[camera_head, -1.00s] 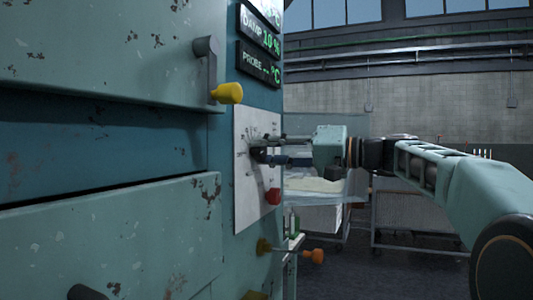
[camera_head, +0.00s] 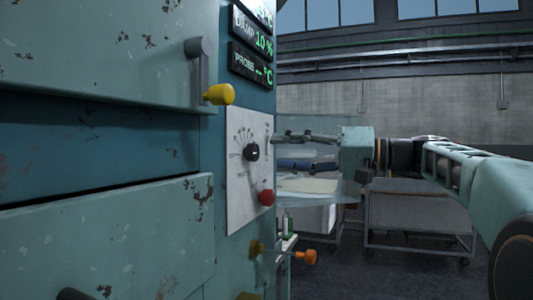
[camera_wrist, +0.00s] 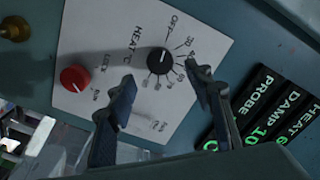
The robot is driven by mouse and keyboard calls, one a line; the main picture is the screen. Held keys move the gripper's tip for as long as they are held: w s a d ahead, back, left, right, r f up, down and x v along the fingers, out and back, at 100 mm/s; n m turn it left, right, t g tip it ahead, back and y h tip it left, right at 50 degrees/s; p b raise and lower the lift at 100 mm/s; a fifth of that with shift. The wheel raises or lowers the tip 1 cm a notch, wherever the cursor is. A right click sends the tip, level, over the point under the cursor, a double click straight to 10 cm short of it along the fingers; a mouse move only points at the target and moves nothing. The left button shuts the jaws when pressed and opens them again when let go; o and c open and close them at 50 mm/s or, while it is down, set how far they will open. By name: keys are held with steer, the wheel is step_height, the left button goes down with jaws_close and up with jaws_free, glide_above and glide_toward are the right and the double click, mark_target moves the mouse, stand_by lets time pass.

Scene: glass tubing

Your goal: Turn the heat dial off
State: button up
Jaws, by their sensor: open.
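The heat dial is a round black knob (camera_head: 251,152) on a white panel (camera_head: 240,205) fixed to the teal cabinet. In the wrist view the dial (camera_wrist: 161,61) sits among printed marks, with "OFF" above it and numbers to its right and below. A short pale line shows on the knob, but I cannot tell exactly which mark it points to. My gripper (camera_head: 276,152) is open and empty, to the right of the dial and apart from it. In the wrist view its two fingers (camera_wrist: 160,78) stand either side of the dial, in front of the panel.
A yellow-ended handle (camera_head: 219,94) sticks out above left. An orange-ended lever (camera_head: 305,257) is below. Displays (camera_head: 252,62) are above. A wheeled cart (camera_head: 420,215) stands behind.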

steer(key=v, duration=0.5)
steer(key=shift+s+d, duration=0.1)
steer(key=shift+d, duration=0.05)
